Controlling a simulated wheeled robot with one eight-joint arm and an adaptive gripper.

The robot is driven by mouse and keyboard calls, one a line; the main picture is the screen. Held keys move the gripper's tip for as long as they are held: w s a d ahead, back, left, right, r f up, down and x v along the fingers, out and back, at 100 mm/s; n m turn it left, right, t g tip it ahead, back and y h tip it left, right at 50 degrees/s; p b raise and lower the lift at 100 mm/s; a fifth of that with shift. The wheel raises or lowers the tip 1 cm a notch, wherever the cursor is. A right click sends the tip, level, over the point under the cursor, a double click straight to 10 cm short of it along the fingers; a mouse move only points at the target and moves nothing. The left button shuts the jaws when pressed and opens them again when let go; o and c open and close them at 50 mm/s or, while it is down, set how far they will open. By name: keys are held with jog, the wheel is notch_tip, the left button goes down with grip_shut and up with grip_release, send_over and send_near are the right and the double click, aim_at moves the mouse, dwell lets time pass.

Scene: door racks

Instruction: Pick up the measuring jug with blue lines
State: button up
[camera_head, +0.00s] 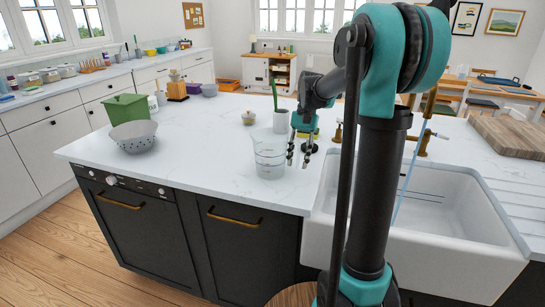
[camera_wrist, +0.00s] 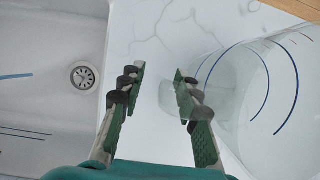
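The measuring jug (camera_head: 270,158) is clear with blue lines and stands upright on the white counter, left of the sink. In the wrist view the jug (camera_wrist: 262,95) fills the right side, with its curved blue lines showing. My gripper (camera_head: 299,157) is just right of the jug, fingers pointing down. In the wrist view my gripper (camera_wrist: 160,78) is open, with bare counter between the fingertips. The right finger overlaps a clear part of the jug's near side; I cannot tell whether they touch.
The white sink (camera_head: 440,215) lies right of the jug, with a brass tap (camera_head: 424,140) behind it. A grey colander (camera_head: 133,136) and green bin (camera_head: 124,108) are far left. Counter between is clear.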

grip_shut()
jog(key=shift+r, duration=0.1)
dwell(0.4)
